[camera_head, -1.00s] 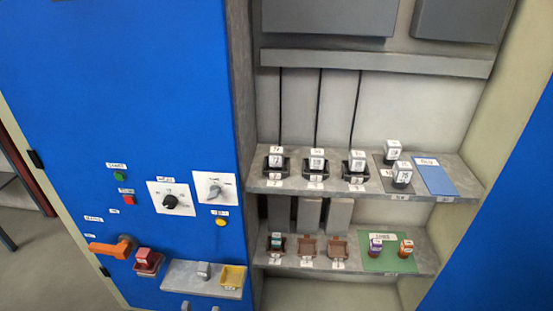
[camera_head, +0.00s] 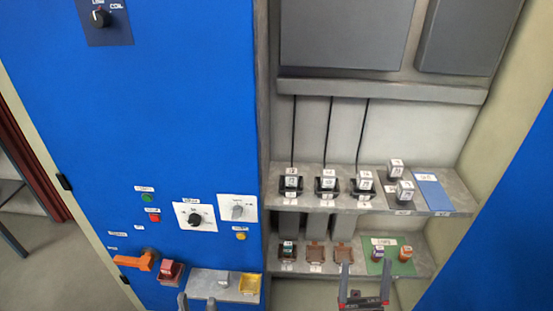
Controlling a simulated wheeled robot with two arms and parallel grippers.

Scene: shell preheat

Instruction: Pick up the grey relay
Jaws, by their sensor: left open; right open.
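Two grey blocks with white labelled tops, one farther back (camera_head: 395,168) and one nearer (camera_head: 405,191), stand on the dark grey mat at the right of the upper shelf. A small grey block (camera_head: 223,281) sits on the lower left ledge beside a yellow tray. I cannot tell for sure which of these is the grey relay. My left gripper (camera_head: 196,303) shows only its fingertips at the bottom edge, apart and empty, just below that ledge. My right gripper (camera_head: 365,284) is open and empty in front of the lower shelf, below the green mat.
Several dark sockets with white-topped blocks (camera_head: 327,182) line the upper shelf, beside an empty blue mat (camera_head: 434,192). The lower shelf has brown holders (camera_head: 315,254) and a green mat (camera_head: 378,266) with two fuses. An orange handle (camera_head: 134,262) juts from the blue door.

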